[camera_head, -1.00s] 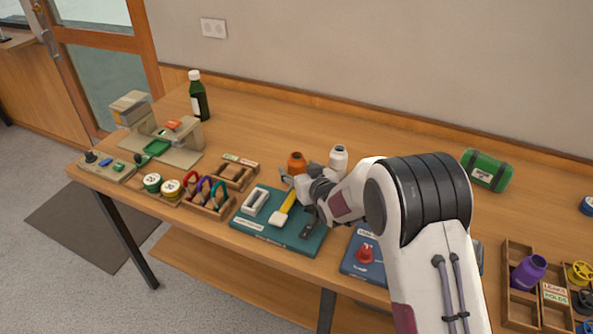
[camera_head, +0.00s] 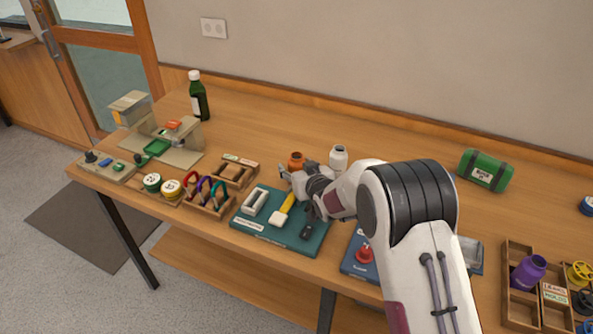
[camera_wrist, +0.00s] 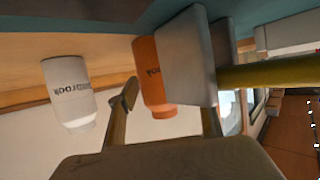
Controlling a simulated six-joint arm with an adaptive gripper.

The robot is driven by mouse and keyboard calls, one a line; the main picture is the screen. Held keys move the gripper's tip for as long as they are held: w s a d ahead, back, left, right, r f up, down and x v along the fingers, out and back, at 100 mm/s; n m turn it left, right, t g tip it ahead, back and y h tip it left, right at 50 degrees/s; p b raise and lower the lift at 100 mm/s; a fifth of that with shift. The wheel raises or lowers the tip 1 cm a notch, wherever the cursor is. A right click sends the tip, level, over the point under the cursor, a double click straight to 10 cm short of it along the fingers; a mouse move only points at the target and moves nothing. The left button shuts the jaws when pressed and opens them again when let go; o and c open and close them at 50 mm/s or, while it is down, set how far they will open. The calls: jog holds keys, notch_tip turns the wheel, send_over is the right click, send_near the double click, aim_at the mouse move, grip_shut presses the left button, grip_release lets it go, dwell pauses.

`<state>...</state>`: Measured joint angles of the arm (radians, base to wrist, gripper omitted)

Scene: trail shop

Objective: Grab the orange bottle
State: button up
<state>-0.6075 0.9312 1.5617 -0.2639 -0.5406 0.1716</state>
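The orange bottle (camera_head: 296,161) stands on the wooden table just beyond my gripper (camera_head: 287,177). In the wrist view the orange bottle (camera_wrist: 148,72) appears upside down, between the lines of my two spread fingers (camera_wrist: 166,108). The gripper is open, with no visible grip on anything. A pale mallet head (camera_wrist: 186,62) hides part of the bottle and of one finger. I cannot tell whether a finger touches the bottle.
A white bottle (camera_head: 338,158) stands right of the orange one. The mallet's yellow handle (camera_head: 287,203) is on the teal board (camera_head: 262,230) close to the gripper. A dark green bottle (camera_head: 198,98) stands back left. The table behind the orange bottle is clear.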

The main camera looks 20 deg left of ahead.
jog(key=c, duration=0.9)
jog(key=shift+r, duration=0.15)
jog(key=shift+r, duration=4.95)
